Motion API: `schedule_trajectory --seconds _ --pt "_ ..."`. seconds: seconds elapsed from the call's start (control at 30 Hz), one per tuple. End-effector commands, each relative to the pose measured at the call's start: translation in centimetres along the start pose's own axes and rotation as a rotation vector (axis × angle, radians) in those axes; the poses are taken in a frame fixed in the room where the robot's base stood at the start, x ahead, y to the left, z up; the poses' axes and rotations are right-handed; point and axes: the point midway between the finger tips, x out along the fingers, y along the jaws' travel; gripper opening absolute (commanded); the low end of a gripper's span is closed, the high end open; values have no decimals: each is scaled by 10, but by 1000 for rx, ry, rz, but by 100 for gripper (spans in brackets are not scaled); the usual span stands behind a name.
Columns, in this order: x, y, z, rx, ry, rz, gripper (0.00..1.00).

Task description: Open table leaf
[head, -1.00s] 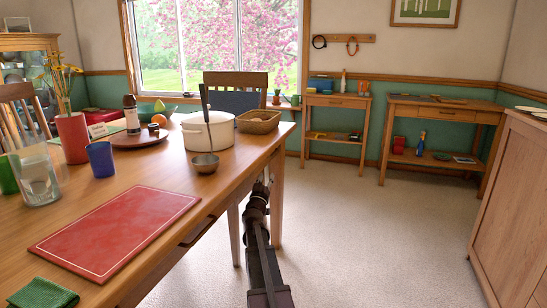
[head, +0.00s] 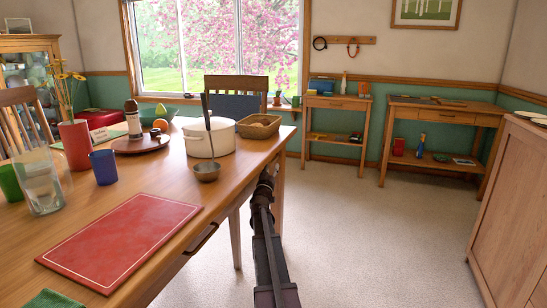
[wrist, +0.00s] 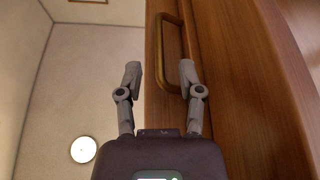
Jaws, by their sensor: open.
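The wooden table (head: 225,190) stands on the left in the head view, with a dark handle (head: 201,238) on its near side edge. In the wrist view, a brass loop handle (wrist: 160,50) is fixed to a brown wooden face (wrist: 225,90). My gripper (wrist: 160,78) is open, with one finger left of the handle's bar and the other at its right, near the wood. I cannot tell whether the fingertips touch it.
On the table are a red board (head: 120,238), a white pot (head: 209,138) with a ladle, a basket (head: 259,126), a blue cup (head: 103,167) and a glass jug (head: 40,185). A cabinet (head: 515,210) stands at the right. The floor (head: 370,240) between is clear.

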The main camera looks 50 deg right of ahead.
Motion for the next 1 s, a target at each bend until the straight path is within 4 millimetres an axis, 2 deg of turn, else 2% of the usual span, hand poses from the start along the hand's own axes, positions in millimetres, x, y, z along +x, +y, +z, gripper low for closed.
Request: schedule_trajectory --seconds 0.03,0.1,0.3,0.5,0.83,0.87,1.0 --pt "13 -1 -2 -1 0 0 48" --pt "23 0 -2 -2 0 1 48" --pt "45 0 -1 0 0 1 48" --pt "54 -1 -1 0 1 0 48" --pt "55 -1 0 0 1 -1 48" --pt "55 -1 0 0 1 -1 45" --pt "55 -1 0 0 1 -1 4"
